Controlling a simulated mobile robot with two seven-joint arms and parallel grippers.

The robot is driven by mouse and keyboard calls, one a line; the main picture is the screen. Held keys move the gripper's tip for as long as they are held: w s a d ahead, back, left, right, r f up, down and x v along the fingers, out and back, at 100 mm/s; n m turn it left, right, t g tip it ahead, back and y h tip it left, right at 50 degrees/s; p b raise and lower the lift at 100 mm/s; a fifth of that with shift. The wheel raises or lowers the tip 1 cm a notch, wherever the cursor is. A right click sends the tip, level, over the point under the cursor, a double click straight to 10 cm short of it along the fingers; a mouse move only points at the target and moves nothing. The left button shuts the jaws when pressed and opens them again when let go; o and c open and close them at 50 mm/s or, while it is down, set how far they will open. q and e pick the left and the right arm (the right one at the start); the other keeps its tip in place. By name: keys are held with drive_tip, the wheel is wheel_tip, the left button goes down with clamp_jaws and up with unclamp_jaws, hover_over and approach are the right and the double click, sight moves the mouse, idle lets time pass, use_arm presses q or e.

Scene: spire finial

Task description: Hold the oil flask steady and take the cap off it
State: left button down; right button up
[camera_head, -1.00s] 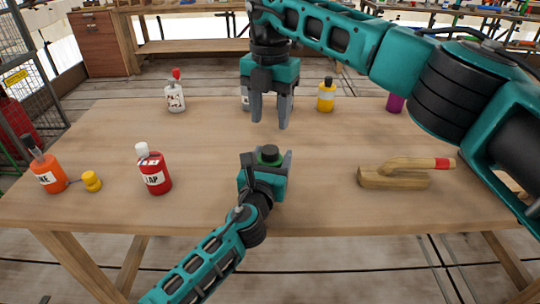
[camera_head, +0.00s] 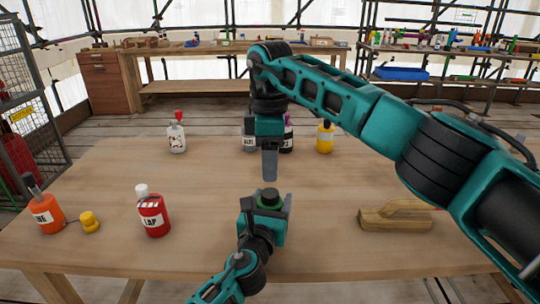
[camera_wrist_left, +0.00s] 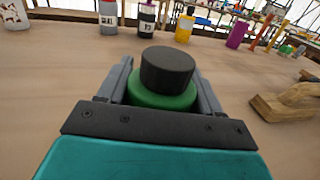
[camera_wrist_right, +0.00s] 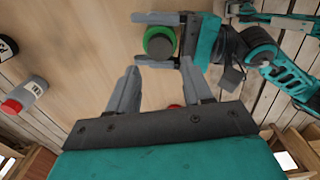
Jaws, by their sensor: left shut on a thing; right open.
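The oil flask is green with a black cap (camera_head: 269,192) and stands upright near the table's middle front. My left gripper (camera_head: 266,208) is shut around its body. In the left wrist view the green shoulder (camera_wrist_left: 165,101) and the black cap (camera_wrist_left: 167,68) show above the fingers; the lower body and any label are hidden. My right gripper (camera_head: 270,176) points down, open and empty, above and a little behind the cap. In the right wrist view the cap (camera_wrist_right: 159,44) lies beyond the open fingers (camera_wrist_right: 160,72), apart from them.
White (camera_head: 177,138), grey (camera_head: 249,142), dark and yellow (camera_head: 325,139) bottles stand behind. Bare table (camera_head: 200,180) lies between.

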sight(270, 192)
wheel_tip(270, 192, down, 7)
drive_tip(key=shift+f, duration=0.1)
idle(0.4)
